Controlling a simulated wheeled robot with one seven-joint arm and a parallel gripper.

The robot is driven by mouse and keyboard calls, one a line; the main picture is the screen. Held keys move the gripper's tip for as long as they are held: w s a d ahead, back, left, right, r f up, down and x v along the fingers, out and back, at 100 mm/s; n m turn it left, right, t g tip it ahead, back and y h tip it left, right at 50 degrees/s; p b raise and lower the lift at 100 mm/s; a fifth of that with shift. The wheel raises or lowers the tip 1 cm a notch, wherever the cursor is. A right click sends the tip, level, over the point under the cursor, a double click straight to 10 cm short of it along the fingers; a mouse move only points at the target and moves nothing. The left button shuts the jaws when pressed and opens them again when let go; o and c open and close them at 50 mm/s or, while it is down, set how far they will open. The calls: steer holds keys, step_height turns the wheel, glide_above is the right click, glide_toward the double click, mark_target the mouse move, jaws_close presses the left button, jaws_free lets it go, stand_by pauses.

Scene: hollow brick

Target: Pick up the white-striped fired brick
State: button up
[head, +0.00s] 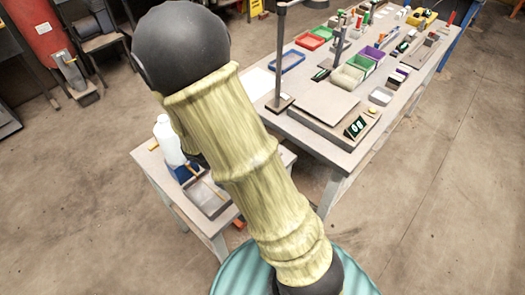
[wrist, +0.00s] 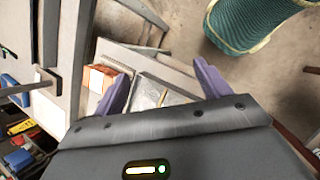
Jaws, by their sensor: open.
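An orange brick with white marks on it (wrist: 100,78), which looks like the striped fired brick, is in the wrist view, just left of the left finger. The finger hides part of it. A small orange patch (head: 240,223) shows beside my arm at the small table's edge in the head view; I cannot tell if it is the same brick. My gripper (wrist: 163,80) is open, with its two purple fingers spread wide and nothing held between them. The gripper itself is hidden in the head view.
A shallow grey tray (head: 213,208) with a pencil lies on the small table (head: 170,188), next to a white bottle (head: 166,140). A long workbench (head: 345,160) with bins and tools stands beyond. A teal round thing (wrist: 250,25) is at the wrist view's top right.

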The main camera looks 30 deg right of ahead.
steer(key=w+a+f+n+t+h+b, duration=0.1)
steer(key=w+f+n+t+h, duration=0.4)
steer(key=w+n, duration=0.5)
steer(key=shift+a+n+t+h, duration=0.2)
steer(key=shift+n+t+h, duration=0.6)
steer(key=shift+n, duration=0.4)
steer(key=shift+w+f, duration=0.1)
steer(key=shift+f, duration=0.05)
steer(key=p+x, duration=0.1)
steer(key=x, duration=1.1)
steer(key=shift+d+p, duration=0.15)
steer(key=shift+p, duration=0.15)
steer(key=shift+p+x, duration=0.95)
steer(key=shift+x, duration=1.65)
